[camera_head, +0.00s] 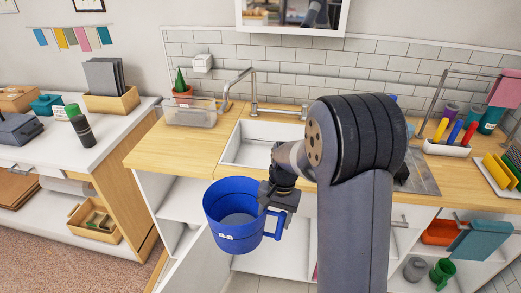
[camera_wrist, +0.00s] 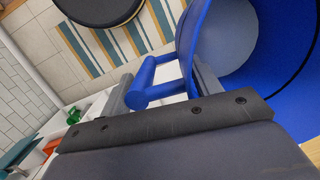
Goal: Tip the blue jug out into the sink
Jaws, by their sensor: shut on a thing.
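The blue jug (camera_head: 229,205) hangs in the air in front of the counter, below and in front of the sink (camera_head: 240,148). It is about upright, with its mouth tilted a little towards the head camera. A pale grey-blue round surface shows inside it; I cannot tell whether it is liquid or the bottom. My gripper (camera_head: 272,200) is shut on the jug's handle at its right side. In the wrist view my gripper (camera_wrist: 160,88) has its two fingers either side of the handle, and the jug (camera_wrist: 292,105) fills the right. My arm hides the sink's right part.
A tap (camera_head: 253,92) stands behind the sink. A clear tub (camera_head: 190,114) and a potted cactus (camera_head: 181,88) are left of it. An open cabinet door (camera_head: 177,262) juts out below the jug.

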